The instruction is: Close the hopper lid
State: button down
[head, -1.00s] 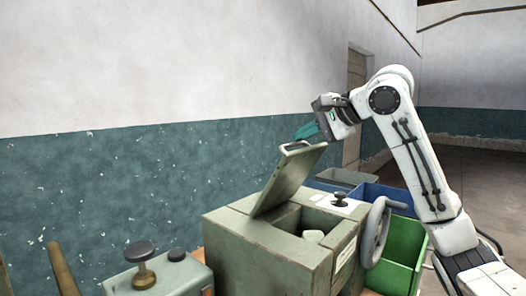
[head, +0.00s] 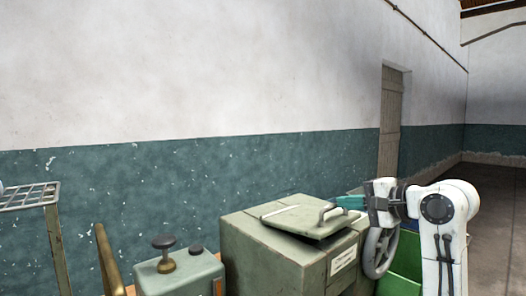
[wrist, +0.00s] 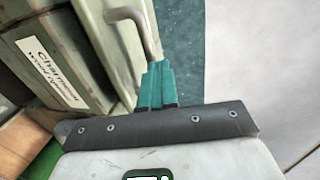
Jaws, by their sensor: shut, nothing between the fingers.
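My gripper (head: 343,202) has teal fingers, shut and empty. The fingertips are right beside the handle, also in the wrist view (wrist: 157,68); I cannot tell whether they touch it. The hopper's opening is hidden by the lid.
A handwheel (head: 378,252) is on the hopper's right side, with a green bin (head: 402,268) beyond it. A small box with knobs (head: 180,275) stands to the left. A wire rack (head: 28,197) is at far left. The wall runs close behind.

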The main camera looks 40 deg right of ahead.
jog(key=shift+s+a+f+t, duration=0.15)
jog(key=shift+f+t, duration=0.2)
jog(key=shift+f, duration=0.3)
jog(key=shift+s+a+f+t, duration=0.1)
jog(key=shift+f+t, duration=0.25)
jog(key=shift+f, duration=0.25)
